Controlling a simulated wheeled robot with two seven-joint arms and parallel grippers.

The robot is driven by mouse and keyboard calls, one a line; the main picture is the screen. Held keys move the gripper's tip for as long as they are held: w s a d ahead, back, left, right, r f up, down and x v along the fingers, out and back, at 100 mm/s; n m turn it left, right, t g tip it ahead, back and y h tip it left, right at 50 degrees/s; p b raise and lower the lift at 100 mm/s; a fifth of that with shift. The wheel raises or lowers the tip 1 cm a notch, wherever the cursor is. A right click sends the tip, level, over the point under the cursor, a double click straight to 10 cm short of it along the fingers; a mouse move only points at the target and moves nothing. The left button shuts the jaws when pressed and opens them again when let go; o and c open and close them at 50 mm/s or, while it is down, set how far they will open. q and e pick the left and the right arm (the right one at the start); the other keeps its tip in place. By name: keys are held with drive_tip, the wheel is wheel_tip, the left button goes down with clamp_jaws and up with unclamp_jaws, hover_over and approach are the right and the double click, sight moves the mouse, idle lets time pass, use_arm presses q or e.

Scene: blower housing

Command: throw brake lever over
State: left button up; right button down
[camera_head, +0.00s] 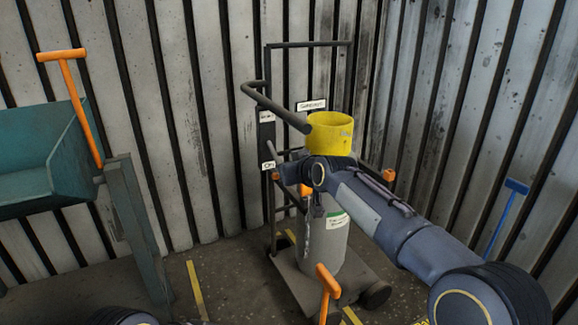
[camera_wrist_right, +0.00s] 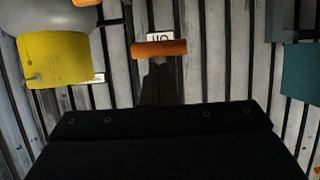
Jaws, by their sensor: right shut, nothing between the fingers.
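A dark plate (camera_head: 267,140) with a small label at each end stands upright on the cart's left side; the lower label reads "On". A small orange grip (camera_head: 275,177) shows just below that label, likely the brake lever's. In the right wrist view an orange bar grip (camera_wrist_right: 160,48) lies crosswise ahead, with the label upside down behind it. My right gripper (camera_head: 292,168) is shut and empty beside the cart, close to this grip; my wrist partly hides the area, and I cannot tell if they touch. My left gripper is out of view.
The cart carries a yellow cylinder (camera_head: 331,134) above a grey tank (camera_head: 324,240). A bent dark bar (camera_head: 275,106) juts out above my wrist. Another orange handle (camera_head: 328,280) stands in front. A teal bin (camera_head: 40,165) with an orange T-handle (camera_head: 62,55) is left. Corrugated walls close the corner.

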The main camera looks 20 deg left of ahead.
drive_tip(key=s+d+m+h, duration=0.15)
drive_tip(key=s+d, duration=0.35)
drive_tip(key=d, duration=0.7)
drive_tip(key=s+d+r+m+h+p, duration=0.15)
drive_tip(key=s+d, duration=0.35)
drive_tip(key=d, duration=0.6)
drive_tip(key=s+d+m+h+b, duration=0.15)
drive_tip(key=s+d, duration=0.35)
drive_tip(key=d, duration=0.7)
drive_tip(key=s+d+f+m+g+h, duration=0.1)
drive_tip(key=s+d+f+m, duration=0.1)
drive_tip(key=s+d+f, duration=0.45)
drive_tip(key=s+d+f+m+g+p, duration=0.1)
drive_tip(key=s+f+m, duration=0.2)
drive_tip(key=s, duration=0.7)
drive_tip(key=s+d+f+m+g+h, duration=0.15)
drive_tip(key=s+d+f, duration=0.3)
drive_tip(key=s, duration=0.45)
wheel_tip(320, 180, up, 35)
drive_tip(key=p, duration=3.5)
drive_tip(key=shift+w+y, duration=0.4)
drive_tip(key=shift+w, duration=0.05)
drive_tip(key=shift+a+f, duration=0.15)
drive_tip(key=shift+f, duration=0.05)
